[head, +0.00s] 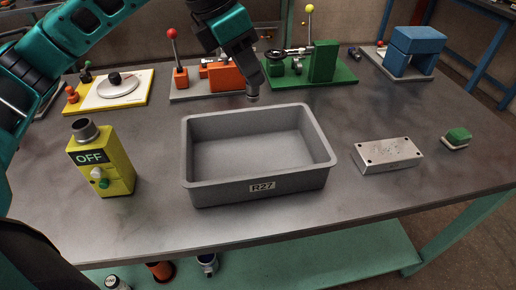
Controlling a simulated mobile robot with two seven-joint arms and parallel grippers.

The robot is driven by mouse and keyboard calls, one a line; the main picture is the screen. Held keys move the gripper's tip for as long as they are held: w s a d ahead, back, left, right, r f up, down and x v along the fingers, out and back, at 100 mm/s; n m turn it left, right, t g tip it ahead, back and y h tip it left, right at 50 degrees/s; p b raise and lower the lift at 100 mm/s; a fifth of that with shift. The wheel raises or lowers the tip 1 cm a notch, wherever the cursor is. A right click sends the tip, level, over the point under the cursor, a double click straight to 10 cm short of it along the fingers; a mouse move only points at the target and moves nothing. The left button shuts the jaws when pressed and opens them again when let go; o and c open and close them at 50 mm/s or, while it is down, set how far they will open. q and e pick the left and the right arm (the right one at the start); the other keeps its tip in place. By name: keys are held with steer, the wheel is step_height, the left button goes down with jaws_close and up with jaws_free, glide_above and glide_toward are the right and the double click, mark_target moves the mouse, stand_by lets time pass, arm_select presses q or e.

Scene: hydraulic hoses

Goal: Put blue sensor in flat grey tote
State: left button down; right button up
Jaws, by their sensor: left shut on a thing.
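The flat grey tote (222,193), labelled R27, stands in the middle of the table, open and empty. My left gripper (250,84) reaches in from the upper left and points down over the tote's back rim, apart from it. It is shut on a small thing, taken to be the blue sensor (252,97). Only a short grey round end shows below the fingers; the rest is hidden, and no blue can be made out. My right gripper is not in view.
A yellow OFF switch box (117,170) stands left of the tote. A metal block (388,155) and a green-topped piece (456,137) lie to the right. Fixtures with orange (222,76), green (324,62) and blue (412,50) parts line the back. Bare table surrounds the tote.

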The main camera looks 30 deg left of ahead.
arm_select(q)
step_height(320, 180, down, 17)
steer(key=shift+f+b, duration=0.15)
steer(key=shift+b, duration=0.3)
steer(key=shift+f+b, duration=0.25)
steer(key=shift+b, duration=0.05)
steer(key=c, duration=0.9)
jaws_free()
steer(key=shift+r, duration=0.1)
steer(key=shift+o, duration=0.2)
steer(key=shift+a+r+p, duration=0.1)
steer(key=shift+r+p, duration=0.25)
steer(key=shift+r, duration=0.1)
steer(key=v, duration=1.1)
steer(key=shift+s+r, duration=0.15)
steer(key=shift+s, duration=0.05)
